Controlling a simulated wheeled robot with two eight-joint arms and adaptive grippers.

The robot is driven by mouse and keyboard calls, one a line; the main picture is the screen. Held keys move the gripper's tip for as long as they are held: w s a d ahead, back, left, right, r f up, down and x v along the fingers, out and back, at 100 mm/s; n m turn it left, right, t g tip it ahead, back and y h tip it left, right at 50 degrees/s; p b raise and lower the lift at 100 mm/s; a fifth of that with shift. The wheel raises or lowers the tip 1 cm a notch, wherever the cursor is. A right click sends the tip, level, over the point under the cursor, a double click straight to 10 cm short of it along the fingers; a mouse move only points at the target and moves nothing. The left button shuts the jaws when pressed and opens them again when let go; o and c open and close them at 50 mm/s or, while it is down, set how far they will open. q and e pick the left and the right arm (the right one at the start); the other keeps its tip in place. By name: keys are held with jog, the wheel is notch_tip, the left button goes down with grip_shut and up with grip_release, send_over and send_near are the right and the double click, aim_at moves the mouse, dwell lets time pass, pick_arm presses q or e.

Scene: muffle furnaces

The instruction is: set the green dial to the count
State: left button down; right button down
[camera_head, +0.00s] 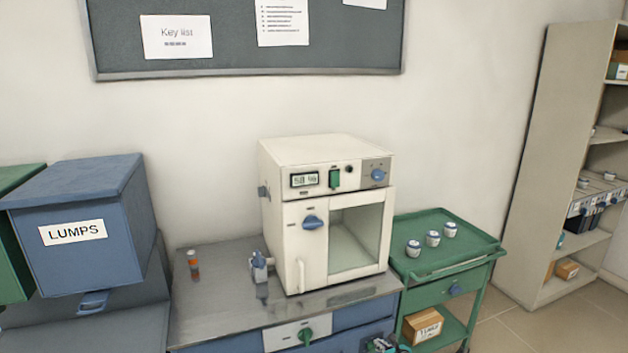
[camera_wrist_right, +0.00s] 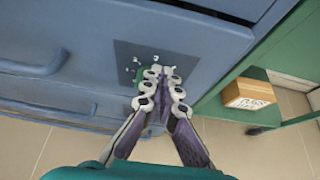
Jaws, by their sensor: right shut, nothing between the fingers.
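The green dial (camera_head: 306,337) sits on a light plate on the front of the blue cabinet under the furnace. In the right wrist view the dial (camera_wrist_right: 140,77) is partly hidden behind my fingertips, on a grey plate with white marks. My right gripper (camera_head: 384,344) shows at the bottom edge of the head view, right of the dial. In the wrist view its fingers (camera_wrist_right: 160,88) are shut and empty, pointing at the plate; I cannot tell whether they touch the dial. Three small white jars with blue bands (camera_head: 433,238) stand on the green cart. My left gripper is out of view.
A cream furnace (camera_head: 325,146) stands on the metal worktop (camera_head: 215,300), beside a small blue-grey device (camera_head: 260,266) and an orange-grey cylinder (camera_head: 193,264). A blue LUMPS bin (camera_head: 110,190) is left. The green cart (camera_head: 440,265) carries a cardboard box (camera_head: 422,325) below.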

jog(key=shift+s+a, duration=0.2)
jog(key=shift+a, duration=0.4)
jog(key=shift+w+r, duration=0.1)
jog(key=shift+r, duration=0.05)
jog(key=shift+r, duration=0.1)
jog(key=shift+d+r, duration=0.1)
jog(key=shift+d, duration=0.05)
jog(key=s+d, duration=0.2)
jog(key=s, duration=0.3)
jog(key=shift+s, duration=0.35)
